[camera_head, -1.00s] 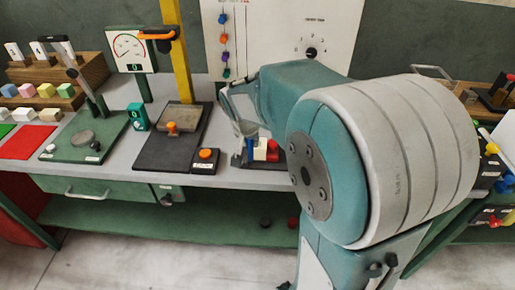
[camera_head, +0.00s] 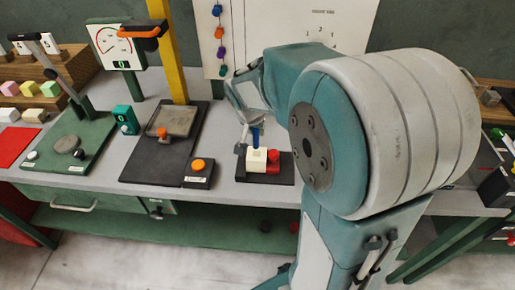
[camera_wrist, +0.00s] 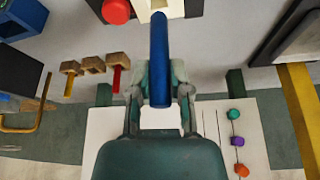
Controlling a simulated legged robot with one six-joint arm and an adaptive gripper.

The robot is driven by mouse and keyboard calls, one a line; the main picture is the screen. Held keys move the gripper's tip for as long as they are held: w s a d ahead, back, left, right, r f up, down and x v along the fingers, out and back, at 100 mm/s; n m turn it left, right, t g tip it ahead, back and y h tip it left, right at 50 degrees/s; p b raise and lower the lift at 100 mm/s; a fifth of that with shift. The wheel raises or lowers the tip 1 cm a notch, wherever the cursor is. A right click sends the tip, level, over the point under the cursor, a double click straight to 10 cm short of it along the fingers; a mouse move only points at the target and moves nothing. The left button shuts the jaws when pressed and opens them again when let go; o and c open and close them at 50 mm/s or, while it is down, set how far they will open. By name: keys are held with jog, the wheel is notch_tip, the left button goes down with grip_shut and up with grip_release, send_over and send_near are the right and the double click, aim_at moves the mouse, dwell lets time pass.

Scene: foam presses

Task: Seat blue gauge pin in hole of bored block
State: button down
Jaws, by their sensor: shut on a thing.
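The blue gauge pin (camera_head: 255,136) stands upright between the fingers of my gripper (camera_head: 248,124). In the wrist view, the pin (camera_wrist: 160,58) runs between both fingers of my gripper (camera_wrist: 162,88), which is shut on it. The cream bored block (camera_head: 257,164) is directly below the pin; its edge (camera_wrist: 146,10) shows at the top of the wrist view. The pin's lower end is at the block's top, by a dark spot. I cannot tell whether it is inside the hole or just above it.
A red clamp knob (camera_head: 273,157) is right beside the block on a dark base (camera_head: 284,178). A black plate with a yellow column (camera_head: 172,60) and an orange button (camera_head: 198,165) stand to the left. A wall board (camera_head: 290,30) is behind.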

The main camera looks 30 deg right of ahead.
aim_at(256, 142)
jog(key=shift+a+f, duration=0.2)
jog(key=shift+f, duration=0.4)
jog(key=shift+a+f, duration=0.15)
jog(key=shift+f, duration=0.45)
jog(key=f, duration=0.2)
jog(key=d+f, duration=0.1)
jog(key=shift+s+f, duration=0.1)
jog(key=shift+f, duration=0.25)
jog(key=shift+d+f, duration=0.15)
jog(key=shift+f, duration=0.1)
jog(key=c, duration=0.6)
grip_release()
jog(key=shift+a+r, duration=0.1)
jog(key=shift+a, duration=0.3)
jog(key=shift+d, duration=0.2)
